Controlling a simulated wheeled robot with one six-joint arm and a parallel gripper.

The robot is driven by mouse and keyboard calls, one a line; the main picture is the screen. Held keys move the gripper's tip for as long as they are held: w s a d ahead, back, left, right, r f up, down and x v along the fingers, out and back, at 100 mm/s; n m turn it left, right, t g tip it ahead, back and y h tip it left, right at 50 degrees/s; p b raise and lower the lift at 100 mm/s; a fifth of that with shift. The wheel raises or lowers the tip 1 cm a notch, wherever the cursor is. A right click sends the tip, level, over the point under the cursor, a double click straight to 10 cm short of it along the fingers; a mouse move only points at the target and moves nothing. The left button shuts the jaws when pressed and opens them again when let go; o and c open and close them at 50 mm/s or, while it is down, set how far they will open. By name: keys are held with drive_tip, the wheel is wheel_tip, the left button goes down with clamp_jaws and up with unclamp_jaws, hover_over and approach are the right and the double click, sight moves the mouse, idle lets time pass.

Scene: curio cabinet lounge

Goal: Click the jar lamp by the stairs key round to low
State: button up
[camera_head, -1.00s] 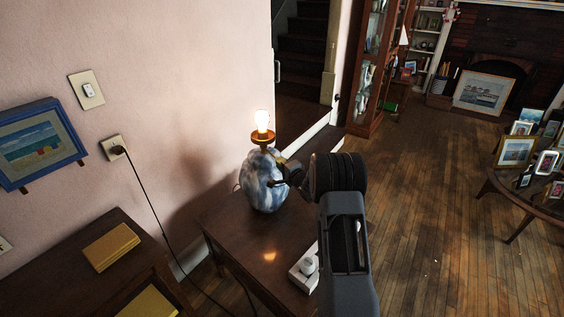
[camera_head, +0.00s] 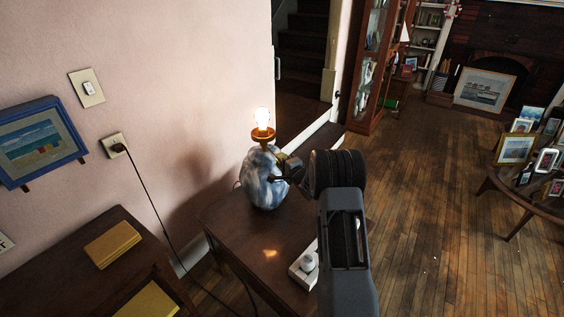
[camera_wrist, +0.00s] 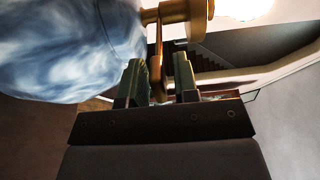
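The jar lamp (camera_head: 262,190) has a blue-and-white mottled body and stands on a dark wooden table by the stairs. Its bare bulb (camera_head: 262,118) is lit above a brass socket (camera_head: 263,134). My gripper (camera_head: 282,170) is at the lamp's upper right side, just below the socket. In the wrist view, the lamp body (camera_wrist: 65,45) fills the upper left. A thin brass piece (camera_wrist: 157,70), seemingly the key, hangs between the fingers of my gripper (camera_wrist: 160,84). The fingers stand apart, with a gap beside the brass piece. Contact with it is unclear.
The dark table (camera_head: 235,233) also holds a white block with a round knob (camera_head: 306,268) near my arm. A lower table with yellow books (camera_head: 112,244) is at left. A cord runs from the wall outlet (camera_head: 115,146). Open wooden floor (camera_head: 430,220) lies to the right.

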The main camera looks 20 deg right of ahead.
drive_tip(key=shift+o, duration=0.7)
drive_tip(key=shift+s, duration=0.1)
drive_tip(key=shift+s+d, duration=0.1)
drive_tip(key=shift+s, duration=0.1)
drive_tip(key=s+d, duration=0.2)
drive_tip(key=s, duration=1.1)
drive_tip(key=shift+d+b, duration=0.25)
drive_tip(key=shift+b, duration=0.2)
